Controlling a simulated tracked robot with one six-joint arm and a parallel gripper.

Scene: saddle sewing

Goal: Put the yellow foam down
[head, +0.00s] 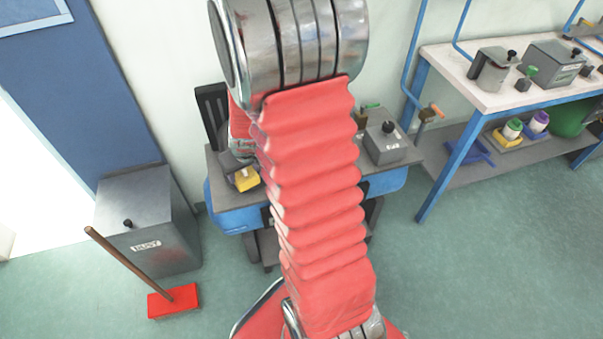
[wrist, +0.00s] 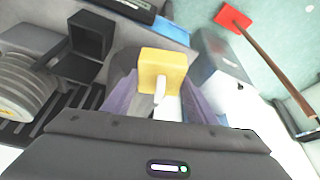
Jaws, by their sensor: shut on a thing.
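The yellow foam (wrist: 164,68) is a block at the front of my gripper (wrist: 160,108) in the wrist view. A white piece sticks out from its face toward the camera. My gripper is shut on the foam, with a purplish finger on each side. In the head view the foam (head: 246,179) shows small, left of my red-sleeved arm, at the left end of a grey-topped bench (head: 226,218) with blue sides. My arm hides part of the bench there. I cannot tell whether the foam touches the bench top.
A grey box (head: 386,143) with a black knob stands on the bench's right side. A grey bin (head: 150,225) stands left on the floor, a red-headed broom (head: 173,301) leaning on it. A blue-legged table (head: 480,92) stands right. Green floor between is free.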

